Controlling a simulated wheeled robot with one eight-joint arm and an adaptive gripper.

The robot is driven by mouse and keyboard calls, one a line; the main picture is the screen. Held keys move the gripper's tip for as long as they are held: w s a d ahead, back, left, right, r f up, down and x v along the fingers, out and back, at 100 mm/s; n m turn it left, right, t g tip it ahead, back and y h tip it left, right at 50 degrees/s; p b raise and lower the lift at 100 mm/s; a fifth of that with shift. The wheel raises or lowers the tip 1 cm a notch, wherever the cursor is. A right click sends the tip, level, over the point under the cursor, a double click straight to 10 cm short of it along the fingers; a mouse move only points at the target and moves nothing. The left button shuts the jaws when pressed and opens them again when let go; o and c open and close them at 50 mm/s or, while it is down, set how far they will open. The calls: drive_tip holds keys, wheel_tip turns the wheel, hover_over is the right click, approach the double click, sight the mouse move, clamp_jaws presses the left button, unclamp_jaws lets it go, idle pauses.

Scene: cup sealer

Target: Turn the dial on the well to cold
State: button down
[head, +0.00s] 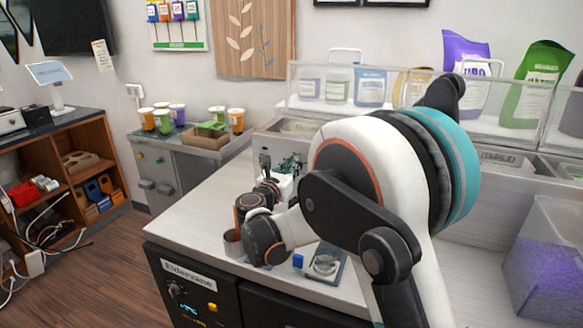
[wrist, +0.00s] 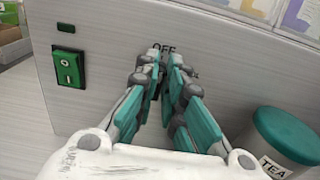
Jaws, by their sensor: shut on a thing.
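My gripper (wrist: 166,66) has its teal-padded fingers pointed at the pale front panel (wrist: 95,88) of the well in the wrist view. The fingertips are closed in just below a dark "OFF" label (wrist: 162,47) on that panel. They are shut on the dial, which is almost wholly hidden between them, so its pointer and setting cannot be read. No cold mark shows. In the head view my gripper (head: 291,163) reaches toward the panel at the back of the counter, and my arm covers much of the well.
A green rocker switch (wrist: 68,67) is on the panel left of my fingers. A teal-lidded tea canister (wrist: 283,137) stands close on the right. A metal tamper plate (head: 325,264) lies on the counter. Clear bins with bags (head: 340,85) stand above the well.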

drive_tip(key=shift+m, duration=0.3)
drive_tip(key=f+m, duration=0.1)
drive_tip(key=m, duration=0.8)
drive_tip(key=f+m+b, duration=0.1)
drive_tip(key=m, duration=0.8)
drive_tip(key=d+f+m, duration=0.1)
drive_tip(key=m, duration=0.8)
drive_tip(key=shift+s+b, duration=0.2)
drive_tip(key=shift+b, duration=0.2)
drive_tip(key=shift+m, duration=0.3)
drive_tip(key=c, duration=1.7)
unclamp_jaws()
drive_tip(key=shift+r, duration=0.1)
